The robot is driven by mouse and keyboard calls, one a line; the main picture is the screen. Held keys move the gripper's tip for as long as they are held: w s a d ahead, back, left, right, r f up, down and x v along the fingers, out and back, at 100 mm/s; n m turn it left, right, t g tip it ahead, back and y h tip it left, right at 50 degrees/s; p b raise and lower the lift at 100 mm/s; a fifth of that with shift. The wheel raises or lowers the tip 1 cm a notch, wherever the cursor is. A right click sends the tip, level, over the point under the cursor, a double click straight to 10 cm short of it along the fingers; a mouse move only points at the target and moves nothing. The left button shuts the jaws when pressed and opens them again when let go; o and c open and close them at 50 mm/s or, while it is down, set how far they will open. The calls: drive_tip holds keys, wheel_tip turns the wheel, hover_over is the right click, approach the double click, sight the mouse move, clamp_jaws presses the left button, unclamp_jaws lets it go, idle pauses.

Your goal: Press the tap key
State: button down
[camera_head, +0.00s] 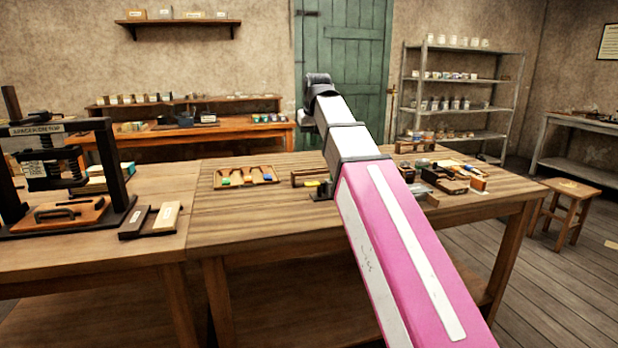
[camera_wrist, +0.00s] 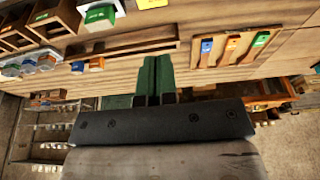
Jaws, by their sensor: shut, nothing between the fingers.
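I cannot pick out the tap key with certainty in either view. In the wrist view my gripper (camera_wrist: 156,62) shows as two dark green fingers side by side, closed together with nothing between them. They point towards a long wooden rack (camera_wrist: 120,45) on the workbench. In the head view my pink and white arm covers the middle of the workbench (camera_head: 270,215) and hides most of what is around my gripper. The small rack (camera_head: 308,173) shows just left of the arm.
A tray with coloured pieces (camera_head: 245,186) lies left of the arm. Boxes and small parts (camera_head: 450,180) crowd the bench on the right. A black handwheel press (camera_head: 95,150) stands on the left table. The bench's front left is clear.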

approach(309, 183)
drive_tip(key=x, duration=0.5)
drive_tip(key=shift+w+f, duration=0.1)
drive_tip(key=shift+w, duration=0.05)
drive_tip(key=shift+f, duration=0.75)
